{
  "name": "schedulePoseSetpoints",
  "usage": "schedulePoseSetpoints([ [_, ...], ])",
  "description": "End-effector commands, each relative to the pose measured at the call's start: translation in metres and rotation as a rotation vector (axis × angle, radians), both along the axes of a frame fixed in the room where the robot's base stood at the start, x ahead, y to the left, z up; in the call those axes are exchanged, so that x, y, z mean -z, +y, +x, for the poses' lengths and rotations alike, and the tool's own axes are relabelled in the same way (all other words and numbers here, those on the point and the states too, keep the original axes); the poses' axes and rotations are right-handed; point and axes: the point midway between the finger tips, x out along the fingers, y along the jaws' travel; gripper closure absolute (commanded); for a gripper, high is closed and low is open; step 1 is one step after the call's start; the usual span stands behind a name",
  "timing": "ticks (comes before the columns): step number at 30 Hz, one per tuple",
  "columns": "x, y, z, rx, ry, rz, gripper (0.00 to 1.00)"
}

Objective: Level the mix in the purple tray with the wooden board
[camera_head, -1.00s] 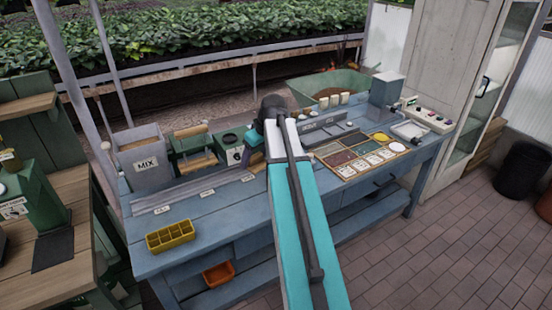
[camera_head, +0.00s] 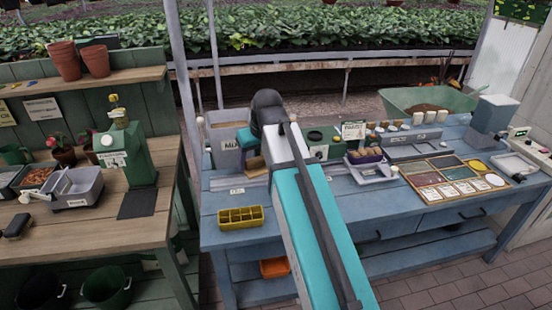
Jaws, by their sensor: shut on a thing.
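My gripper is hidden behind the arm. A piece of wood (camera_head: 253,163) shows just below the forearm, at the bin's right side. I cannot tell whether it is the wooden board or part of the stand there.
A yellow cell tray (camera_head: 240,217) lies at the bench's front left. A board of coloured squares (camera_head: 455,179) lies right of the purple tray.

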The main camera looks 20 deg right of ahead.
Motion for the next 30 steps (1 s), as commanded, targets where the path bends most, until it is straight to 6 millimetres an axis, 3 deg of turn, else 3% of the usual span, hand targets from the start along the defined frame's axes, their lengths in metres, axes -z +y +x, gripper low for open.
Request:
schedulePoseSetpoints([
  [3, -0.0009, 0.0106, -0.0081, 0.079, -0.003, 0.0, 0.53],
  [9, -0.0016, 0.0094, -0.0117, 0.173, -0.006, 0.001, 0.53],
  [30, -0.0018, 0.0142, -0.0116, 0.179, -0.007, 0.002, 0.53],
])
